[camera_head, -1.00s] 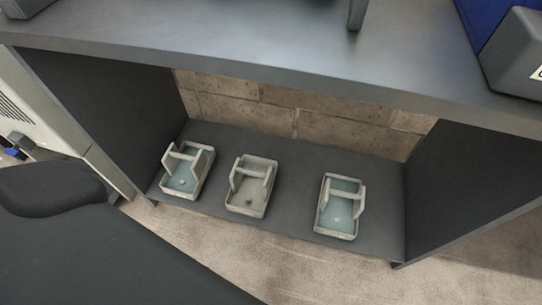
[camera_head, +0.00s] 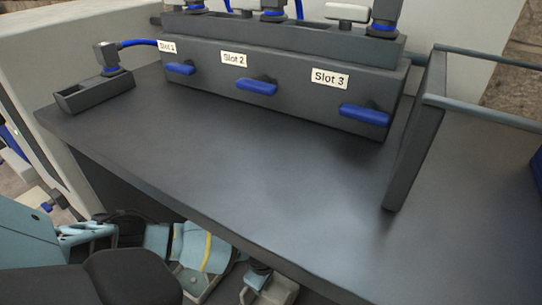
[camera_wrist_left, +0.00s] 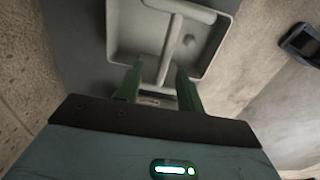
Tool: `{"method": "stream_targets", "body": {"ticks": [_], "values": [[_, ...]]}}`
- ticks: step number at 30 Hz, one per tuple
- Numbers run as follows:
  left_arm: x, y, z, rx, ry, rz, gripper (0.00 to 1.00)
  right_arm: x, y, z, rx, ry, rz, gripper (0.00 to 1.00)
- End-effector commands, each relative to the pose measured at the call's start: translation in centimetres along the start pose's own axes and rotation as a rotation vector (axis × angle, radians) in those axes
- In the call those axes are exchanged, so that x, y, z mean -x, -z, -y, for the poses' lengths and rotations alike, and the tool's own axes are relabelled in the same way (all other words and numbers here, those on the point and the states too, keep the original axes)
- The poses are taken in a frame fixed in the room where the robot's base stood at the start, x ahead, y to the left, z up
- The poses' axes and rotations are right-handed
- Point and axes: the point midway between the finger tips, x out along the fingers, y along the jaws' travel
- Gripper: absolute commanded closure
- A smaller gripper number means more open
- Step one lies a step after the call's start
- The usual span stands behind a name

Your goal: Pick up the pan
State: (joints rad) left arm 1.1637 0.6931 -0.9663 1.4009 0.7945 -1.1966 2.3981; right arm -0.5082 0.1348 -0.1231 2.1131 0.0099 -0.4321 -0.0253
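A light grey pan (camera_wrist_left: 130,36) with a raised handle fills the upper middle of the left wrist view. My left gripper (camera_wrist_left: 158,80) is at the pan's near edge, its two green fingers apart. The handle's long bar runs down toward the gap between the fingertips; I cannot tell whether they touch it. In the head view, a light grey pan (camera_head: 272,292) shows partly below the tabletop's front edge, cut off by the frame. My left arm covers much of the shelf there, and the left fingertips cannot be made out. My right gripper is not in view.
The dark tabletop (camera_head: 230,150) is above the pans and its middle is clear. A block labelled Slot 1, Slot 2 and Slot 3 (camera_head: 300,98) with blue levers stands at the back. A dark upright frame (camera_head: 412,150) stands at the right. A small dark device (camera_wrist_left: 300,45) is at right in the wrist view.

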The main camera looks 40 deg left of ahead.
Motion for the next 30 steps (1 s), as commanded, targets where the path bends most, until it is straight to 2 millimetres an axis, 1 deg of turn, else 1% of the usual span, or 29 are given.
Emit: {"method": "stream_targets", "body": {"ticks": [5,9,12,17,20,25,27,30], "values": [[-0.5,0.0,0.0,0.0,0.001,0.0,0.62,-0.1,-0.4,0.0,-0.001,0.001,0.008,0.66],[-2.0,-0.1,0.1,-0.002,0.002,0.0,0.62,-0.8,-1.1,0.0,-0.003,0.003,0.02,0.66],[-2.8,-0.1,0.1,-0.002,0.002,0.0,0.62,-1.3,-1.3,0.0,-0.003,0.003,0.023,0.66],[-2.9,-0.2,0.1,-0.003,-0.001,0.002,0.62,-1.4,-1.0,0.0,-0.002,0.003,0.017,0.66],[-3.8,-0.5,0.2,-0.004,0.0,0.001,0.62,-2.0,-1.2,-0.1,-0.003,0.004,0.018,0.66],[-6.1,-1.1,0.6,-0.006,0.001,0.001,0.62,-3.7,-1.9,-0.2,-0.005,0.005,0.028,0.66],[-7.0,-1.1,0.6,-0.004,0.001,0.001,0.62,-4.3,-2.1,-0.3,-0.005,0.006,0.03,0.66],[-7.7,-1.1,0.6,-0.003,0.0,0.0,0.62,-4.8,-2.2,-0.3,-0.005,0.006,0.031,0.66]]}}
